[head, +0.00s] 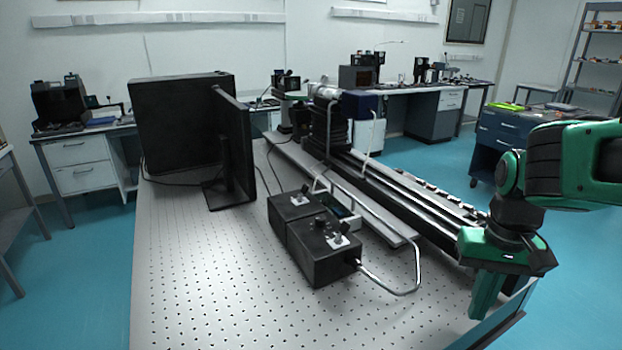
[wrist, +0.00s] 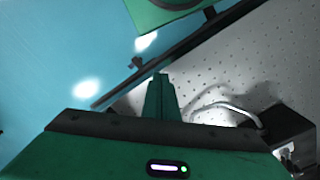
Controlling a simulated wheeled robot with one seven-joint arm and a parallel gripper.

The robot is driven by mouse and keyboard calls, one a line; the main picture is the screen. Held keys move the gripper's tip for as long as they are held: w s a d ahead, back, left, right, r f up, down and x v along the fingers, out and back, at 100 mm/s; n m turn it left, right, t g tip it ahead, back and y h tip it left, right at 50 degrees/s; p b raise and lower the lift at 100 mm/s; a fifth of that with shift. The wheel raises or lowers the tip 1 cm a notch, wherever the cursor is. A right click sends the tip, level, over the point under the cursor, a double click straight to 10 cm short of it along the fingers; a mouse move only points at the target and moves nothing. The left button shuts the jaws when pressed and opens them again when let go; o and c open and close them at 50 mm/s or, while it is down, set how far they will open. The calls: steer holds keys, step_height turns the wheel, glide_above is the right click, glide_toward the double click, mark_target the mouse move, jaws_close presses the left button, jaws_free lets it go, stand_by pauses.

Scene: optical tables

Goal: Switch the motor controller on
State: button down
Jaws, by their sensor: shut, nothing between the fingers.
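The motor controller looks to be one of the black boxes (head: 320,248) on the perforated optical table (head: 190,290); I cannot tell which box it is. The boxes stand close together, with small metal switches or knobs on top. A grey cable leaves the front box on its right. Part of a black box (wrist: 285,128) shows at the right edge of the wrist view. My green gripper (head: 484,300) points down near the table's right edge, well to the right of the boxes. In the wrist view its fingers (wrist: 160,92) are shut and empty.
The cable (head: 405,290) loops on the table between boxes and gripper. The front left of the table is clear.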

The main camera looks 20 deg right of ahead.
mark_target(305, 189)
steer(key=w+r+m, duration=0.2)
steer(key=w+r, duration=0.3)
steer(key=w, duration=0.4)
steer(key=w+r+m, duration=0.1)
steer(key=w+r, duration=0.4)
steer(key=w, duration=0.4)
steer(key=w+a+r+m, duration=0.1)
steer(key=w+a, duration=0.3)
steer(key=w, duration=0.5)
steer(key=w+a+r+m+y, duration=0.1)
steer(key=w+a+r+m, duration=0.1)
steer(key=w, duration=0.7)
steer(key=w+a+r+m+y, duration=0.1)
steer(key=w+a+m, duration=0.2)
steer(key=w+a, duration=0.3)
steer(key=w, duration=0.3)
steer(key=shift+a+r, duration=0.2)
steer(key=shift+w, duration=0.1)
steer(key=f, duration=0.3)
steer(key=a+f, duration=0.1)
steer(key=f, duration=0.5)
steer(key=shift+s+a+f, duration=0.25)
steer(key=shift+a, duration=0.5)
steer(key=shift+s+a+r, duration=0.15)
steer(key=shift+a+r, duration=0.25)
steer(key=shift+a, duration=0.3)
steer(key=shift+s+a+r, duration=0.15)
steer(key=shift+a+r, duration=0.25)
steer(key=shift+a, duration=0.3)
